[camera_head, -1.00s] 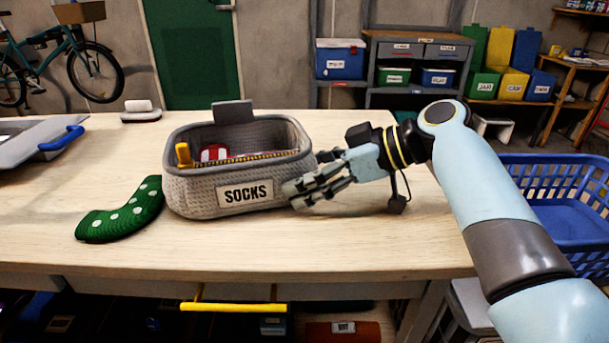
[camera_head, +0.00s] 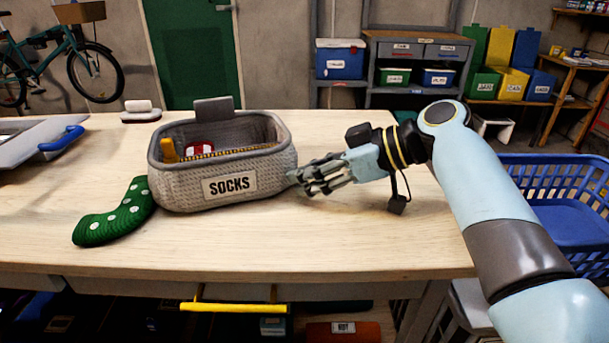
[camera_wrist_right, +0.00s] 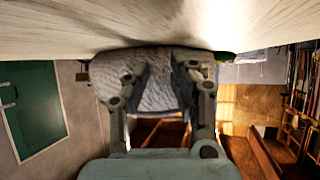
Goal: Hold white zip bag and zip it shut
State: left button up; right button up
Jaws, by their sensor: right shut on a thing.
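The zip bag (camera_head: 270,170) is light grey and knitted, with a "SOCKS" label on its front. It stands upright on the table, its top open. Yellow-and-black zip teeth (camera_head: 235,151) run along the opening, with a yellow pull (camera_head: 169,150) at the left end. A red-and-white item (camera_head: 199,147) shows inside. My right gripper (camera_head: 302,183) is at the bag's right end, its fingers shut on the bag wall. The right wrist view shows the knitted bag (camera_wrist_right: 157,92) between the fingers (camera_wrist_right: 157,75). My left gripper is out of view.
A green dotted sock (camera_head: 112,216) lies against the bag's left side on the wooden table (camera_head: 330,240). A grey tray with a blue handle (camera_head: 62,143) is at the far left. A blue laundry basket (camera_head: 560,215) stands off the table's right side. The table front is clear.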

grip_shut()
grip_release()
jog(key=o, duration=1.5)
